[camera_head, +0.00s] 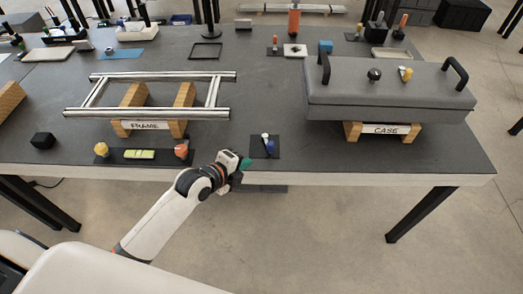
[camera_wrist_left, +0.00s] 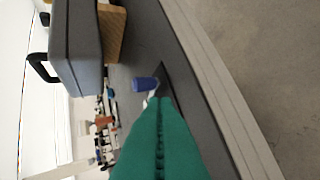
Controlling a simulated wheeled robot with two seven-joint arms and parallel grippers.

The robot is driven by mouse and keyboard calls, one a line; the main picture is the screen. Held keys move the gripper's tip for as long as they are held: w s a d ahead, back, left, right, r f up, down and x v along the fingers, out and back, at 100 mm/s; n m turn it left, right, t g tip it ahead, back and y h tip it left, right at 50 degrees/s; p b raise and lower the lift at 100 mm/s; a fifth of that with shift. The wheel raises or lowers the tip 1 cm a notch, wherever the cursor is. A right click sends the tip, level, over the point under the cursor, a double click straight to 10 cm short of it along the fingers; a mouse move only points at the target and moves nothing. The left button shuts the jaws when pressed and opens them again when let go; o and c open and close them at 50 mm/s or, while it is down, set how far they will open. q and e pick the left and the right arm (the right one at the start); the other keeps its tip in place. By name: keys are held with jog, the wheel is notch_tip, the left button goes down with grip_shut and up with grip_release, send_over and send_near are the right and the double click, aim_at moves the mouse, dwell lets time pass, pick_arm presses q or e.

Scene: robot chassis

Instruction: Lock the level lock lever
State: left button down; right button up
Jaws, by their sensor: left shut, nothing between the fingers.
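A small lever (camera_head: 267,141) with a blue knob and a white part stands on a small black plate (camera_head: 259,152) near the front edge of the table. In the left wrist view its blue knob (camera_wrist_left: 144,84) shows just beyond my fingertips, with the black plate partly hidden behind them. My left gripper (camera_head: 245,163) is at the table's front edge, just left of the lever. Its green fingers (camera_wrist_left: 158,103) are shut together with nothing between them. I cannot tell whether they touch the lever. My right gripper is not in view.
A grey case (camera_head: 390,95) with black handles stands right. Dark table surface (camera_head: 270,95) between them is clear.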

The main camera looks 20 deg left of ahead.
aim_at(273, 148)
pick_arm(q)
jog(key=x, duration=0.2)
jog(key=r+x, duration=0.1)
jog(key=x, duration=0.2)
jog(key=w+p+x, duration=0.1)
jog(key=x, duration=0.2)
jog(key=shift+d+r, duration=0.25)
jog(key=shift+r, duration=0.1)
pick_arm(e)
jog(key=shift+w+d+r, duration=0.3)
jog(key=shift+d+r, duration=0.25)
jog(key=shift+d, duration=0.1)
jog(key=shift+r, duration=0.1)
pick_arm(q)
jog(key=shift+w+d+r+n+y+p, duration=0.15)
jog(key=shift+d+n+y+p, duration=0.35)
jog(key=shift+p, duration=0.65)
jog(key=shift+d, duration=0.35)
jog(key=shift+w+d+f+p, duration=0.2)
jog(key=shift+w+d+p, duration=0.1)
jog(key=shift+w+d, duration=0.25)
jog(key=shift+s+d, duration=0.15)
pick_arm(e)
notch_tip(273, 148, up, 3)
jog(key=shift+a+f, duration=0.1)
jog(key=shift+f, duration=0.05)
